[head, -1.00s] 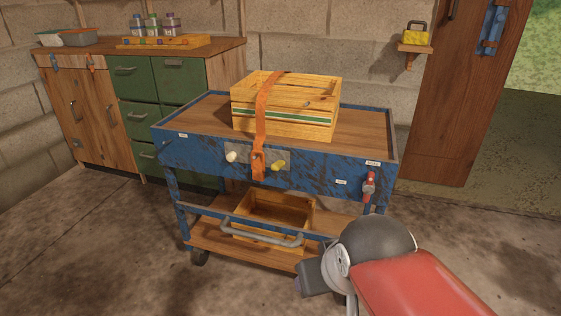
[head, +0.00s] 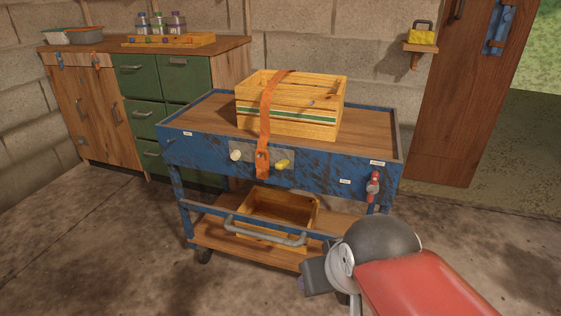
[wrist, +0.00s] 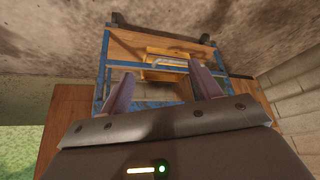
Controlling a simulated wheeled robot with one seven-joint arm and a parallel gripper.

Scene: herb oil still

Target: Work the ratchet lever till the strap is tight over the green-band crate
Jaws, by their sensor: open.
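The green-band crate (head: 292,112) is a slatted wooden box with a green stripe, standing on the blue cart's (head: 190,152) wooden top. An orange strap (head: 265,115) runs over it and down to the cart's front. At its lower end is an orange fitting (head: 262,163) beside a grey plate with a white knob (head: 236,155) and a yellow knob (head: 282,164). A red-handled lever (head: 373,186) is at the front right. I cannot tell which part is the ratchet lever. My gripper (wrist: 163,82) is open and empty, in front of the cart's lower right; its fingertips are unclear in the head view.
A grey bar handle (head: 265,231) crosses the cart's front, with an open wooden box (head: 280,210) on the lower shelf behind it. A cabinet (head: 95,115) holding bottles stands at the back left. A yellow padlock-shaped thing (head: 423,34) sits on a wall shelf. The floor at left is clear.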

